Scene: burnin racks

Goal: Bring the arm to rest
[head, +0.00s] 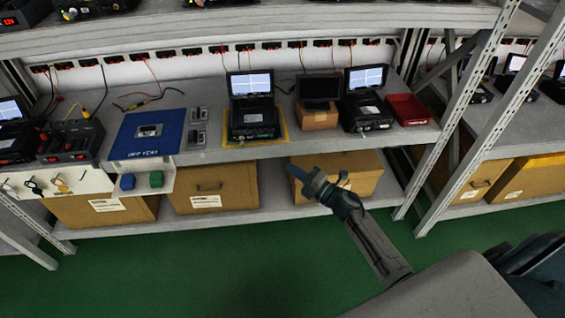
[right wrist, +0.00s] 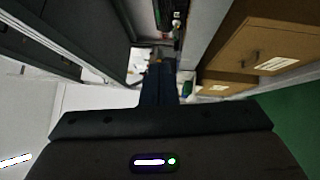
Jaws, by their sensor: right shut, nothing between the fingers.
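My right gripper (head: 297,172) is shut and empty in the head view. It hangs in front of the rack, just below the front edge of the middle shelf (head: 300,143) and before a cardboard box. In the right wrist view its closed fingers (right wrist: 158,85) show as a dark blue shape pointing away from the camera, with nothing held. My right arm (head: 365,235) reaches in from the lower right. My left gripper is not in view.
The middle shelf bears a laptop-like unit on a yellow mat (head: 285,133), a second unit (head: 368,110), a red tray (head: 408,108) and a blue mat (head: 165,142). Cardboard boxes (head: 212,188) fill the lower shelf. A rack post (head: 450,120) stands right of the gripper. Green floor (head: 180,270) is clear.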

